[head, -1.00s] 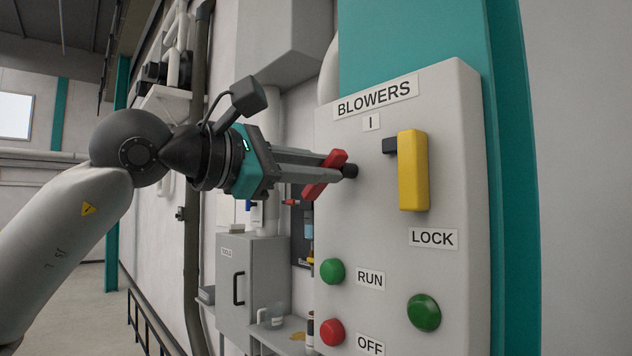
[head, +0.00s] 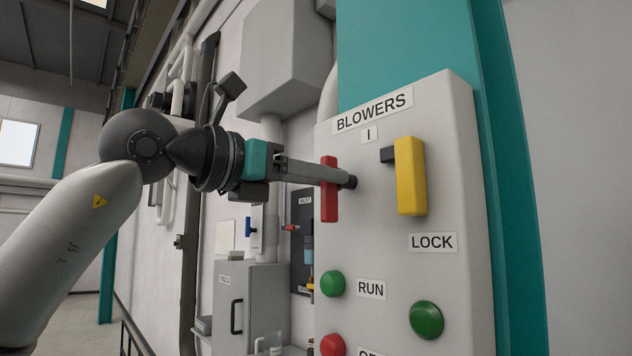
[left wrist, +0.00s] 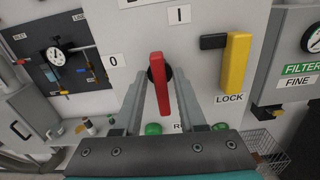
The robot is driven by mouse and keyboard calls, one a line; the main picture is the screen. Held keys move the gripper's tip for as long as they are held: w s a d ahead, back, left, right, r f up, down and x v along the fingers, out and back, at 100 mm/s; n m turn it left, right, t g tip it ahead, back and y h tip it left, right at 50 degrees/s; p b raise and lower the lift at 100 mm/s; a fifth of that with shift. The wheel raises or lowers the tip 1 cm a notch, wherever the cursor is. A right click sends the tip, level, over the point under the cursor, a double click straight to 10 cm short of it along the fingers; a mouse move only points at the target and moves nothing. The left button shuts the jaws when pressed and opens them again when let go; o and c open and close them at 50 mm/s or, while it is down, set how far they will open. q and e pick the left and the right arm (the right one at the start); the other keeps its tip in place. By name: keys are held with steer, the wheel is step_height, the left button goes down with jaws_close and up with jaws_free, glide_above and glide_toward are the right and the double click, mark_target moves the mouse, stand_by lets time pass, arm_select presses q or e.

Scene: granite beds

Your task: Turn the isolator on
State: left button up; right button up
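A red handle (head: 329,189) on a dark round pivot (head: 350,182) sits on the pale BLOWERS panel (head: 450,285). It stands upright, below the "I" label (head: 369,135). My left gripper (head: 340,176) reaches it from the left, its fingers pointing at the panel. In the left wrist view the red handle (left wrist: 160,90) lies between the two fingers (left wrist: 160,76), one on each side. A narrow gap shows beside the handle, so the fingers are around it rather than clamped; contact with one finger is unclear. My right gripper is not in view.
A yellow handle (head: 411,177) sits to the right, above the LOCK label (head: 433,242). Green buttons (head: 332,284) (head: 426,320) and a red button (head: 333,346) stick out below. A grey cabinet (head: 262,305) and a dark gauge board (left wrist: 60,55) lie to the left.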

arm_select(q)
steer(key=shift+o, duration=0.4)
steer(key=b+v, duration=0.2)
steer(key=v, duration=0.4)
steer(key=shift+s+a, duration=0.1)
